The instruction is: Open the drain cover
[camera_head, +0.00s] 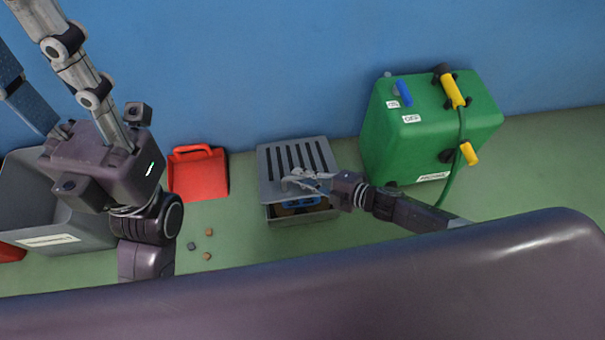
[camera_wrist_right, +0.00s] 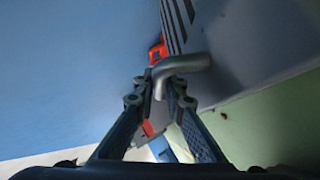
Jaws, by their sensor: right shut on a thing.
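The drain cover (camera_head: 268,165) is a grey slotted plate near the blue wall in the head view. My right gripper (camera_head: 305,181) reaches in from the right and is shut on the cover's bent metal handle. In the right wrist view the handle (camera_wrist_right: 183,64) is between the fingertips (camera_wrist_right: 160,88). My left gripper (camera_head: 103,165) is close to the camera at the upper left, with its fingertips out of frame.
A green machine (camera_head: 425,150) with a blue lever, yellow handles and a hose stands right of the drain. A red dustpan-like object (camera_head: 198,178) lies left of it. Several small brown and dark pieces (camera_head: 208,232) lie on the floor. A grey bin (camera_head: 65,222) is at far left.

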